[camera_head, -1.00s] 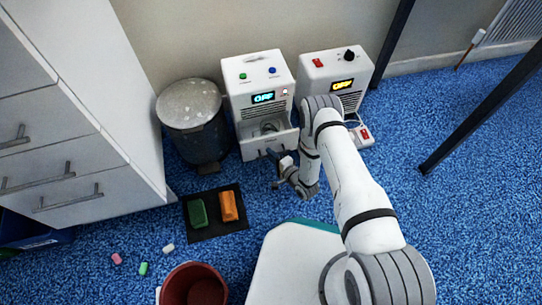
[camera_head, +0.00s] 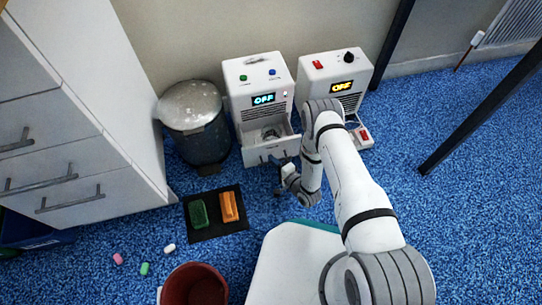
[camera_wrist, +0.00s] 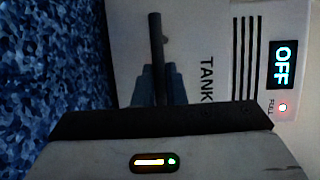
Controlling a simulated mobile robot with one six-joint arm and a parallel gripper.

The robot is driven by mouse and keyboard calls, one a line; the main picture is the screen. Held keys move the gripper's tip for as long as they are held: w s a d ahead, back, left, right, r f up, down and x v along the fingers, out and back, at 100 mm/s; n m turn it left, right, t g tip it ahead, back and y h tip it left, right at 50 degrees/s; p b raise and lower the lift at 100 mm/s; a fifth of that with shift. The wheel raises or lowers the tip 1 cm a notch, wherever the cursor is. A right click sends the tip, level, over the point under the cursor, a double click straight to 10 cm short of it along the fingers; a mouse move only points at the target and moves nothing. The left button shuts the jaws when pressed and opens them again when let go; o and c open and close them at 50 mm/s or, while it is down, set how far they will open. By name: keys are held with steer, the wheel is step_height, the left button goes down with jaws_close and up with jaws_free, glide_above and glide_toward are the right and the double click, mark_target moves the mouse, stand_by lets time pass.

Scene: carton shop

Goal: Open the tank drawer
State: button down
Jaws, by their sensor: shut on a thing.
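The left white machine (camera_head: 258,80) has a lit OFF display and a tank drawer (camera_head: 252,157) low on its front. The drawer stands partly out, with its open top and a dark hollow showing from above. In the wrist view, the drawer front (camera_wrist: 207,110) reads TANK and carries a dark bar handle (camera_wrist: 155,35). My gripper (camera_wrist: 155,85) is shut on this handle; its fingers lie on both sides of the bar. In the head view my gripper (camera_head: 279,166) is at the drawer front, partly hidden by my wrist. A red FULL light glows beside the display.
A second white machine (camera_head: 335,68) stands to the right, partly behind my arm. A grey bin (camera_head: 195,125) stands close on the left. A black mat (camera_head: 215,228) with green and orange blocks lies in front. A red bucket (camera_head: 195,285) is nearer.

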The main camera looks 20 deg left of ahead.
steer(key=shift+s+d+f, duration=0.1)
steer(key=shift+s+d, duration=0.55)
steer(key=shift+s, duration=0.25)
steer(key=c, duration=1.8)
jaws_free()
steer(key=shift+o, duration=0.2)
